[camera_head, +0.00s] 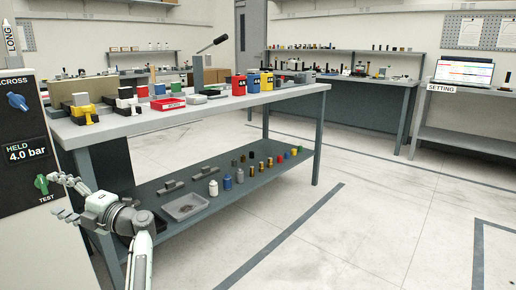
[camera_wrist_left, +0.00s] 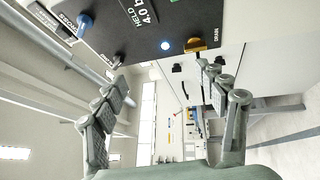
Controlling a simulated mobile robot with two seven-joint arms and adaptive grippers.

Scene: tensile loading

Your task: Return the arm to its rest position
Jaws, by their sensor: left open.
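My left gripper (camera_head: 57,196) is at the lower left of the head view, with its fingers spread and nothing between them. It is beside a dark control panel (camera_head: 15,120), close to the green TEST knob (camera_head: 41,184). A gap to the knob is hard to judge there. In the left wrist view my open gripper (camera_wrist_left: 160,75) has its two fingers well apart, and the panel (camera_wrist_left: 150,22) lies beyond them. The panel's display (camera_head: 26,153) reads HELD 4.0 bar. My right gripper is not in view.
A workbench (camera_head: 225,108) with a lower shelf stands right of the gripper. A grey tray (camera_head: 185,207) and several small bottles are on that shelf. The panel also bears a blue knob (camera_head: 17,101) and a yellow DRAIN knob (camera_wrist_left: 196,45). Open floor (camera_head: 370,210) lies to the right.

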